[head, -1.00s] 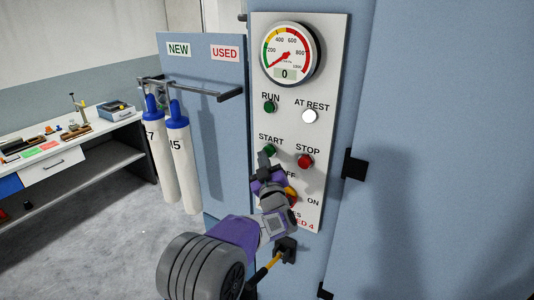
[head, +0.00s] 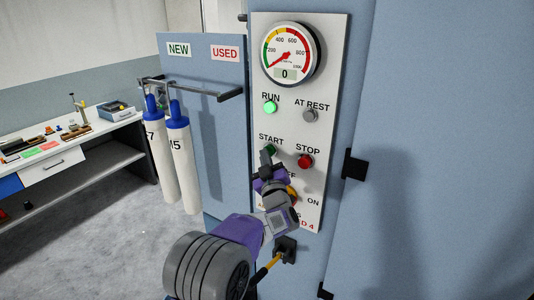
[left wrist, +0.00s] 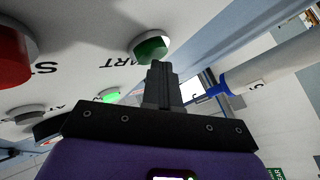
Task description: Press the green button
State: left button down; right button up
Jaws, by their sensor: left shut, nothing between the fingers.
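The green START button (head: 273,149) sits on the white control panel (head: 330,60), left of the red STOP button (head: 305,160). My left gripper (head: 266,157) is shut and empty, its fingertips at the START button and covering part of it. In the left wrist view, the closed fingers (left wrist: 160,68) reach up to the green button (left wrist: 152,46); they look to be touching it, or very nearly. The RUN lamp (head: 270,106) glows bright green and the AT REST lamp (head: 310,115) is grey. My right gripper is not in view.
A round gauge (head: 289,54) at the panel top reads 0. A rotary switch (head: 291,196) is partly hidden behind my left gripper. Blue-capped white tubes (head: 184,165) hang on a rail at left. A workbench (head: 70,150) stands farther left.

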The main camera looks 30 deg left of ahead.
pick_arm(q)
jog(key=shift+s, duration=0.15)
jog(key=shift+s+b, duration=0.55)
jog(key=shift+s, duration=0.3)
jog(key=shift+a, duration=0.1)
jog(key=s+b, duration=0.1)
jog(key=s, duration=0.4)
jog(key=shift+a+b, duration=0.2)
jog(key=shift+b, duration=0.1)
dwell(0.4)
